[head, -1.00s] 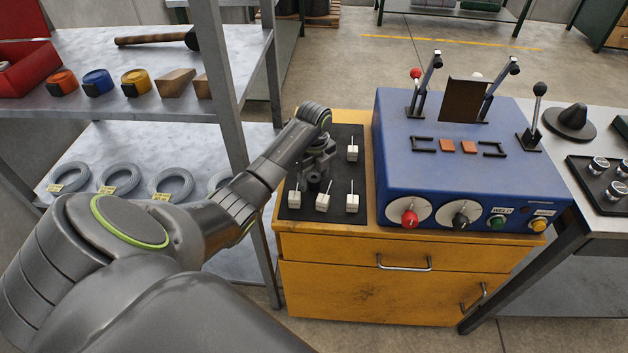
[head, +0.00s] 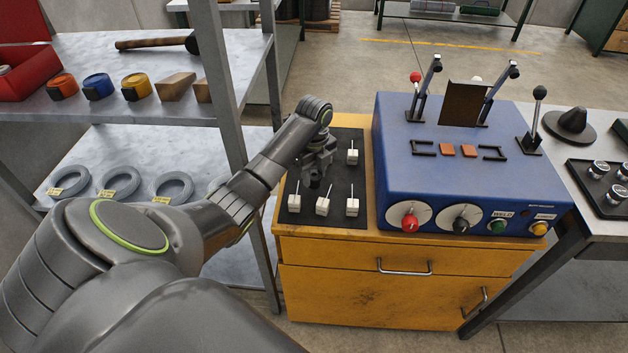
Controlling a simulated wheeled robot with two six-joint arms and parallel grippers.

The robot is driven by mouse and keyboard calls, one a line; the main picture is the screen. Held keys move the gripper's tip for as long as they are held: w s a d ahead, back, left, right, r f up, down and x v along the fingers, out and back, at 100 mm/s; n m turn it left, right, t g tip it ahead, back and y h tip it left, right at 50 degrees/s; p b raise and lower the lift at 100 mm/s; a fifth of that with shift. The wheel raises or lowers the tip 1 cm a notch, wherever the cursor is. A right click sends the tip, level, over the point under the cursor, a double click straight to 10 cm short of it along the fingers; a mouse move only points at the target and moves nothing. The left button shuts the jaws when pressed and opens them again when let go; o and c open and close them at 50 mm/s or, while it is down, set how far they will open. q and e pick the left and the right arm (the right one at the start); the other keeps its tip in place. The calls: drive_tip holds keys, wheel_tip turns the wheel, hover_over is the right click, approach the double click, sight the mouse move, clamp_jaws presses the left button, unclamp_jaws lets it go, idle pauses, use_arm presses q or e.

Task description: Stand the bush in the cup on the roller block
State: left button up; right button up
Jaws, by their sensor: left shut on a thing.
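My left arm reaches in from the left. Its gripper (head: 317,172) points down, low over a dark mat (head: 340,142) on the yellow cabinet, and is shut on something. The held thing is mostly hidden by the jaws; a small dark end shows beneath them, and I cannot tell whether it is the bush. Several small white blocks (head: 322,206) with thin upright pins stand on the mat around the gripper, apart from it. I cannot make out with certainty which thing is the roller block or its cup. My right gripper is out of view.
A blue machine (head: 455,172) with levers and knobs stands right of the mat on the yellow cabinet (head: 350,293). A black tray (head: 585,172) with round metal pieces lies farther right. A shelf post (head: 222,85) rises close to my left arm.

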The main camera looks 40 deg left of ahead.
sight(314, 175)
use_arm(q)
wheel_tip(314, 175, up, 6)
drive_tip(key=shift+r, duration=0.1)
drive_tip(key=shift+r+p, duration=0.7)
drive_tip(key=shift+p, duration=0.1)
